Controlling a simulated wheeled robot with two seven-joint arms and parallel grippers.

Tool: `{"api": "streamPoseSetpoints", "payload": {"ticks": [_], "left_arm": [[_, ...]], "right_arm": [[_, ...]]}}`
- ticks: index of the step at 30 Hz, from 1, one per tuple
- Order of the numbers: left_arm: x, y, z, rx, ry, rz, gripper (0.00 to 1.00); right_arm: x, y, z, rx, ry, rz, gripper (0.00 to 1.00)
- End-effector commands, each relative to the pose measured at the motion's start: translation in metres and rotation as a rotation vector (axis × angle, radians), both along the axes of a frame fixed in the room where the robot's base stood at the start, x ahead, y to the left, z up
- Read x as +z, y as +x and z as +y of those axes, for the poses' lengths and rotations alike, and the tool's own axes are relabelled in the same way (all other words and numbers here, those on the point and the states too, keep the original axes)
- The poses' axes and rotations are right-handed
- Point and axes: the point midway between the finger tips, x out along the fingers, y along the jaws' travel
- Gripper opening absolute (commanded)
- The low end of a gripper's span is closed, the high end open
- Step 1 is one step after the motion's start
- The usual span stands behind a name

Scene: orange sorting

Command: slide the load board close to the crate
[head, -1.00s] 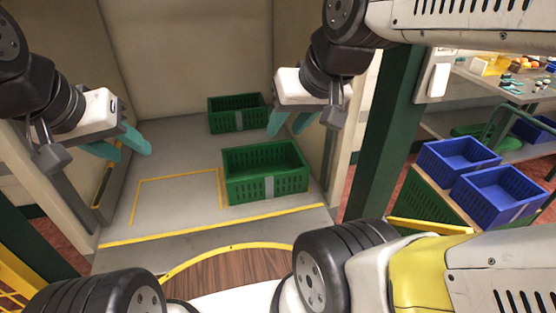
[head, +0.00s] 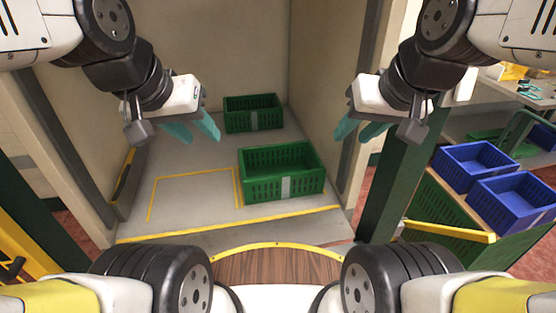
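A green crate (head: 281,187) stands on the grey floor of the bay, to the right of a yellow-outlined empty square. A second green crate (head: 253,122) stands behind it by the back wall. A wooden board (head: 275,268) with a curved yellow rim shows at the bottom middle, in front of the bay; I cannot tell whether it is the load board. My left gripper (head: 194,131) is open and empty, above the left of the bay. My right gripper (head: 357,131) is open and empty, by the bay's right wall. Neither touches a crate or the board.
Two blue crates (head: 476,163) (head: 515,200) stand at the right, outside the bay. A dark green post (head: 392,185) stands between them and the bay. A yellow line (head: 230,224) marks the bay's front edge. The outlined square (head: 192,198) is clear.

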Motion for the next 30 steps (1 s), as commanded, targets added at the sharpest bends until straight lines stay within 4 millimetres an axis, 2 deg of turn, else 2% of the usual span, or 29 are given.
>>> {"api": "streamPoseSetpoints", "payload": {"ticks": [20, 23, 26, 30], "left_arm": [[0.0, 0.004, 0.002, 0.002, -0.005, 0.008, 0.36], [0.001, 0.017, 0.008, 0.013, -0.019, 0.034, 0.36], [-0.001, 0.041, 0.021, 0.032, -0.042, 0.077, 0.36], [-0.011, 0.082, 0.049, 0.073, -0.065, 0.146, 0.36]], "right_arm": [[0.0, 0.0, 0.0, 0.0, 0.0, 0.0, 0.36], [0.0, 0.0, 0.0, 0.0, 0.0, 0.0, 0.36], [0.0, 0.0, 0.0, 0.0, 0.0, 0.0, 0.36], [0.0, 0.0, 0.0, 0.0, 0.0, 0.0, 0.36]]}}
